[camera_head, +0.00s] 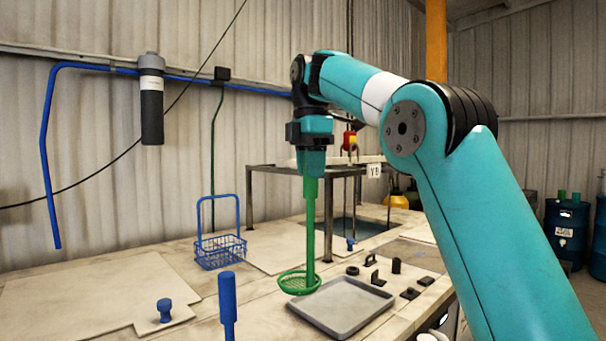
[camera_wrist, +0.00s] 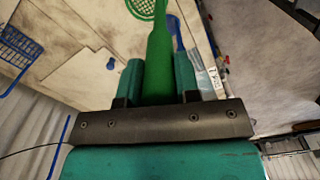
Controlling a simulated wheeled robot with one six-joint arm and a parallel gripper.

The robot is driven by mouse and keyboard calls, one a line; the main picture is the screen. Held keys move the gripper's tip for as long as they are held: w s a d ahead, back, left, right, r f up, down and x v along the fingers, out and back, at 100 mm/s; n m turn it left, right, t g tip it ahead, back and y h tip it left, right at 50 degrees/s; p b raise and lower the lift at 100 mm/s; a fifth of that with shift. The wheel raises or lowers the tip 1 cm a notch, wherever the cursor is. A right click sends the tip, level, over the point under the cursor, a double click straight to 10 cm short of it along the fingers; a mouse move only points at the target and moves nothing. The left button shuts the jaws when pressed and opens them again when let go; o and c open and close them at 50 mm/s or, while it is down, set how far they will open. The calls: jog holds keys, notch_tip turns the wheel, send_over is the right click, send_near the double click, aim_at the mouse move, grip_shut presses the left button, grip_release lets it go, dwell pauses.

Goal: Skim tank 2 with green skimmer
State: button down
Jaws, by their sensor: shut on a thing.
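The green skimmer (camera_head: 310,230) hangs upright from my gripper (camera_head: 313,172), which is shut on the top of its handle. Its round mesh basket (camera_head: 293,284) is at the lower end, beside the back left edge of the grey tray (camera_head: 340,306); I cannot tell whether it touches anything. In the wrist view, the green handle (camera_wrist: 160,55) stands between my two fingers, and part of the mesh shows at the top edge. An open tank (camera_head: 358,229) with dark liquid lies behind, beneath a metal frame. No tank number is readable, so I cannot tell which is tank 2.
A blue wire basket (camera_head: 220,250) with a tall handle stands left. Pale cover panels (camera_head: 90,290) lie on the left bench, with a blue knob (camera_head: 165,310). A blue upright handle (camera_head: 227,300) is in front. A metal frame (camera_head: 290,170) rises behind.

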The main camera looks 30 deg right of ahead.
jog(key=s+d+b, duration=0.2)
jog(key=s+b, duration=0.1)
jog(key=s, duration=0.8)
jog(key=s+d+b, duration=0.2)
jog(key=s+b, duration=0.2)
jog(key=s, duration=0.8)
jog(key=shift+d+b, duration=0.2)
jog(key=shift+b, duration=0.1)
